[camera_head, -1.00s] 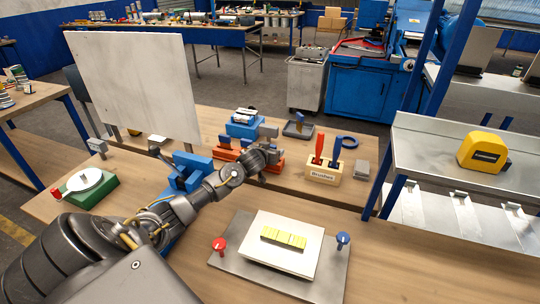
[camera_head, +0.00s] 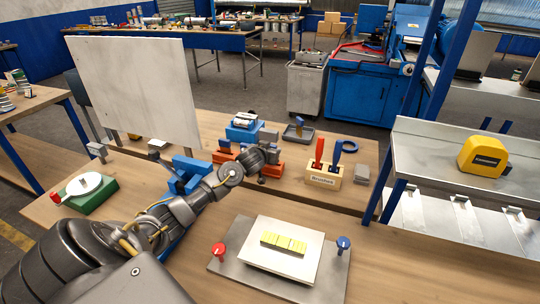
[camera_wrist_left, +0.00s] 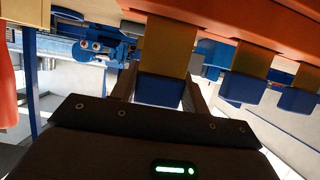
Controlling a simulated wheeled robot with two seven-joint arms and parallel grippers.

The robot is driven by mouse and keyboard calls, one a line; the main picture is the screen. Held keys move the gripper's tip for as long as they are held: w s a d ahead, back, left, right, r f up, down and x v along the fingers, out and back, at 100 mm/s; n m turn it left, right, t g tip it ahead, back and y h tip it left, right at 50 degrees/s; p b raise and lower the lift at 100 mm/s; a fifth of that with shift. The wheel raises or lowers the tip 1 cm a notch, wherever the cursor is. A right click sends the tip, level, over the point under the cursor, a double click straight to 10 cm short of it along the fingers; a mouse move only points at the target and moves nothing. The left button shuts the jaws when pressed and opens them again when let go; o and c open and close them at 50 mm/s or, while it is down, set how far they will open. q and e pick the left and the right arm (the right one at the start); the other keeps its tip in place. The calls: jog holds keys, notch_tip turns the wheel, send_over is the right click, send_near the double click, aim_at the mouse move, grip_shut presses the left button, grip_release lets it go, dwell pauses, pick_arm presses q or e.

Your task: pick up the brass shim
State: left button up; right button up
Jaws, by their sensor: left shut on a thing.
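In the left wrist view, an orange rack (camera_wrist_left: 240,18) crosses the top, with several brass-yellow strips with blue ends standing out of it. The brass shim (camera_wrist_left: 167,48) with a blue end (camera_wrist_left: 159,91) lies between the fingers of my left gripper (camera_wrist_left: 160,85), which is shut on it. The shim still meets the orange rack. In the head view, my left gripper (camera_head: 266,157) is at the orange rack (camera_head: 273,170), whose middle is hidden behind my wrist. The shim cannot be made out there. My right gripper is not in view.
A brush holder (camera_head: 323,180) stands right of the rack, and a dark tray (camera_head: 298,134) lies behind it. A white panel (camera_head: 135,90) stands to the left. A plate (camera_head: 283,250) with yellow blocks lies in front. A metal shelf (camera_head: 440,160) bounds the right.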

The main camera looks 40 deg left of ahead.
pick_arm(q)
jog(key=w+a+r+b, duration=0.6)
jog(key=w+r, duration=0.5)
jog(key=w, duration=0.1)
jog(key=shift+w, duration=0.35)
